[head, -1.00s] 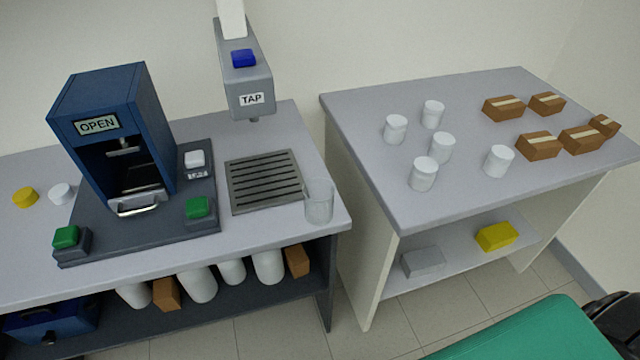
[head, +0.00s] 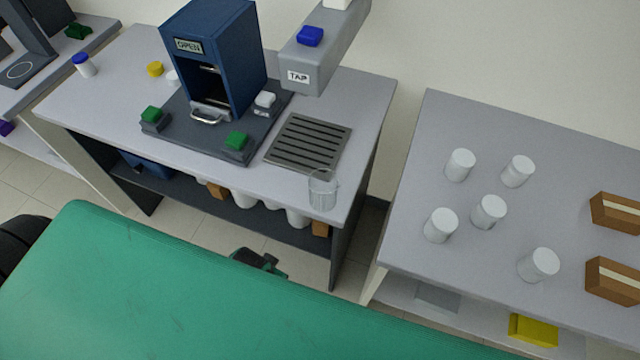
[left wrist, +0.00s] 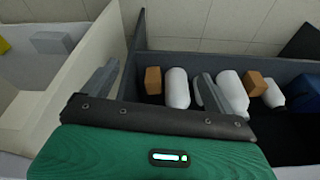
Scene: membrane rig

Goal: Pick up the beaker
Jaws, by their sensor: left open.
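The beaker (head: 322,190) is a clear glass cup standing upright on the front right corner of the left bench, by the slotted drip grate (head: 309,143). Nothing grips it. In the left wrist view my left gripper (left wrist: 158,88) is open, its two grey fingers wide apart with nothing held between them. It faces the bench's lower shelf, and the beaker is not seen in that view. A dark green piece of my arm shows low in front of the bench in the head view. My right gripper is not in view.
The tap (head: 325,50) overhangs the grate. A blue press (head: 213,60) with green buttons stands left of it. White bottles (left wrist: 177,88) and brown boxes fill the lower shelf. The right table (head: 410,200) holds several white jars and brown boxes, with a gap between the two.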

